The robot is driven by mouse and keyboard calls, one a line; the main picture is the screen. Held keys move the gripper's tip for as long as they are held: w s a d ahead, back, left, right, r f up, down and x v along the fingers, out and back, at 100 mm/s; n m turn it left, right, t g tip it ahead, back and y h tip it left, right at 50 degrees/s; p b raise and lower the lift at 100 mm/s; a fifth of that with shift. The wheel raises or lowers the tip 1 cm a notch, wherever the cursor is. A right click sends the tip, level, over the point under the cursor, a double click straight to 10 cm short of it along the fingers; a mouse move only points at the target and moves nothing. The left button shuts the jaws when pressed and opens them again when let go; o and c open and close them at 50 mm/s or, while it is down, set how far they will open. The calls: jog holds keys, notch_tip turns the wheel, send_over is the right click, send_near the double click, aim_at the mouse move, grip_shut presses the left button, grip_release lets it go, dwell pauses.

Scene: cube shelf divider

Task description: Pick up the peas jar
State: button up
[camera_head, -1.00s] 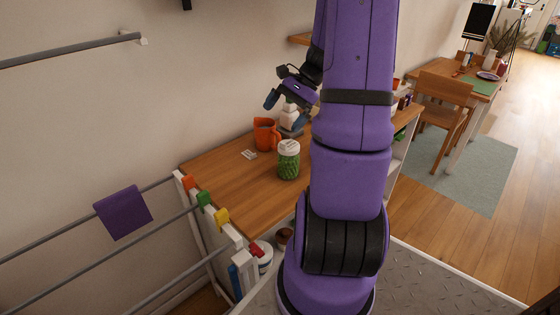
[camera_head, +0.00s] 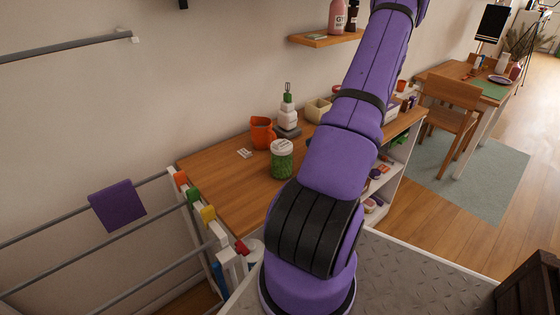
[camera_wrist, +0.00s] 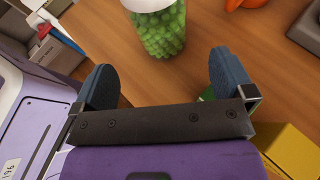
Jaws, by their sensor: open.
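The peas jar (camera_head: 282,160) is clear with green peas and a white lid. It stands upright on the wooden counter (camera_head: 222,176), near its front left part. In the wrist view the jar (camera_wrist: 160,30) is at the top, ahead of my gripper (camera_wrist: 163,82). My gripper is out of frame in the head view, where my purple arm reaches up to the top edge.
An orange pitcher (camera_head: 262,133) stands just behind the jar, with a white bottle with a green pump (camera_head: 288,110) to its right. A small white card (camera_head: 244,153) lies left of the jar. A rack with coloured clips (camera_head: 207,214) borders the counter's left end.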

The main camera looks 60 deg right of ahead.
aim_at(286, 151)
jog(key=x, duration=0.9)
jog(key=shift+w+a+f, duration=0.15)
jog(key=shift+w+a, duration=0.05)
jog(key=shift+w, duration=0.1)
jog(key=c, duration=1.1)
jog(key=shift+o, duration=0.2)
jog(key=shift+r, duration=1.9)
jog(key=s+a+r, duration=0.1)
jog(key=s+a, duration=0.8)
jog(key=a, duration=0.3)
jog(key=shift+s+a+r, duration=0.15)
jog(key=shift+s+a, duration=0.2)
